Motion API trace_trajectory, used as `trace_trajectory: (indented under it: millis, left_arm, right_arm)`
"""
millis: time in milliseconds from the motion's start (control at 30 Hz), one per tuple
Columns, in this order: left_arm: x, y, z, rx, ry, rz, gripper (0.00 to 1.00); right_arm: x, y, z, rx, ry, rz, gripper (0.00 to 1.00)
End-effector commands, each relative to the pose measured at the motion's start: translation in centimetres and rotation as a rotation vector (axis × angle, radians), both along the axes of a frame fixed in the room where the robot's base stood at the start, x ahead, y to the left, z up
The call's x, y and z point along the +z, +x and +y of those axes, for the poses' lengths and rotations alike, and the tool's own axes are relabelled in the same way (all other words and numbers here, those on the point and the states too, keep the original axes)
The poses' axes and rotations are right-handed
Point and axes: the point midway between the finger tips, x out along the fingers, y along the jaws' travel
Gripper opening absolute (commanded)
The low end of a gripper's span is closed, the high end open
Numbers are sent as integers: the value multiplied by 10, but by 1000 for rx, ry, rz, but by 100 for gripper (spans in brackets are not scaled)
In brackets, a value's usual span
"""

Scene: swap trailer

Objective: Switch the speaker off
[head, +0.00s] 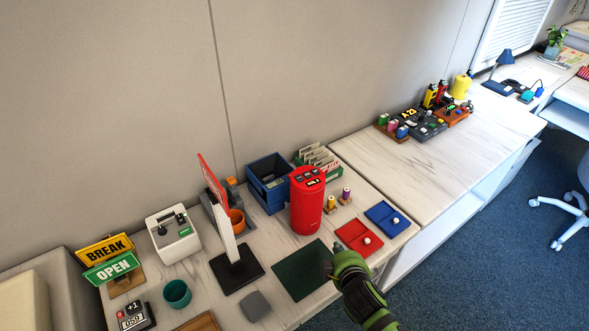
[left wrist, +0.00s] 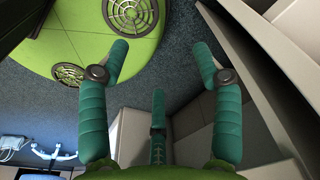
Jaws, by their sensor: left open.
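The red cylindrical speaker (head: 307,205) stands upright on the marble-look counter, with a dark panel of small buttons and a display on its top (head: 308,175). The display text is too small to read surely. My right gripper (head: 334,265) is at the counter's front edge, by the right side of a dark green mat, in front of and to the right of the speaker and apart from it. Its fingers are dark and overlap, so its opening is unclear. My left gripper (left wrist: 160,50) shows in the left wrist view, open and empty, away from the counter above the floor.
A blue crate (head: 268,202) and small spools (head: 331,203) stand close to the speaker. A red tray (head: 350,236), a blue tray (head: 380,212) and the dark green mat (head: 290,278) lie nearby. A sign on a black stand (head: 236,272) rises to the left.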

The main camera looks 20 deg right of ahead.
Motion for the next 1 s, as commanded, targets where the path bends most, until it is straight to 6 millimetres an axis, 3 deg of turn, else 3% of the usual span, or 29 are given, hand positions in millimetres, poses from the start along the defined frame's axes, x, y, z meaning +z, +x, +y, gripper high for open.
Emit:
trace_trajectory:
  millis: [100, 300, 467, 633, 733, 833, 933, 1000]
  left_arm:
    - [0, -4, -1, 0, -1, 6, 66]
    - [0, -16, -17, 2, -21, 23, 66]
    - [1, -14, -14, -1, -18, 20, 66]
    - [2, -7, -7, -2, -8, 11, 66]
    - [2, -5, -6, -1, -7, 8, 66]
    - [3, -5, -6, 0, -8, 7, 66]
    - [3, -4, -6, 0, -8, 6, 66]
    - [4, -4, -6, 1, -8, 6, 66]
  right_arm:
    - [47, 41, 4, 114, -150, -170, 0]
    - [130, 91, 29, 324, -434, -450, 0]
    - [197, 115, 64, 522, -727, -680, 0]
    - [258, 126, 119, 809, -1176, -941, 0]
    - [273, 125, 147, 1011, -1494, -1053, 0]
    - [270, 127, 160, 1224, -1815, -1101, 0]
    - [259, 134, 153, 1452, -2127, -1070, 0]
    - [251, 143, 137, 1611, -2322, -996, 0]
